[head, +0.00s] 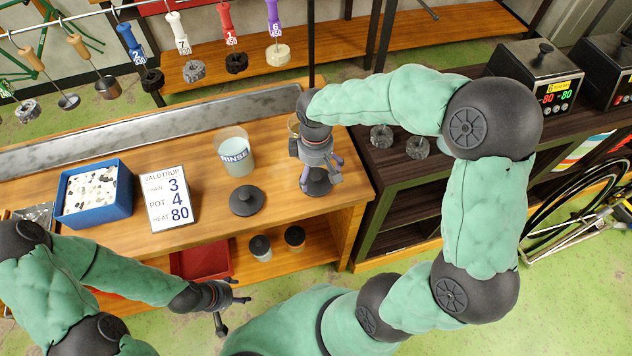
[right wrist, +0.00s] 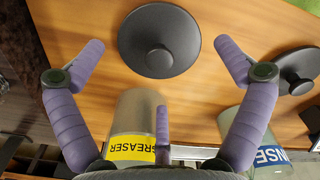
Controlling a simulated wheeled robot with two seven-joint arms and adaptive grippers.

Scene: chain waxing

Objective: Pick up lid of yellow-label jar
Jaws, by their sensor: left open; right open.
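The yellow-label jar (right wrist: 133,110) shows at the bottom of the right wrist view, its label partly reading "GREASER". In the head view it is mostly hidden behind my right gripper. A dark round lid with a knob (right wrist: 160,45) lies flat on the wooden table beside that jar; it also shows below my right gripper in the head view (head: 318,184). My right gripper (head: 320,172) is open and empty, pointing down over this lid, with its fingers spread either side of it. My left gripper (head: 232,303) is open and empty in front of the table.
The RINSE jar (head: 235,155) stands left of my right gripper, with another dark lid (head: 247,200) in front of it. A blue tray (head: 95,193) and a sign card (head: 168,200) are further left. Two small jars stand on the lower shelf (head: 280,262).

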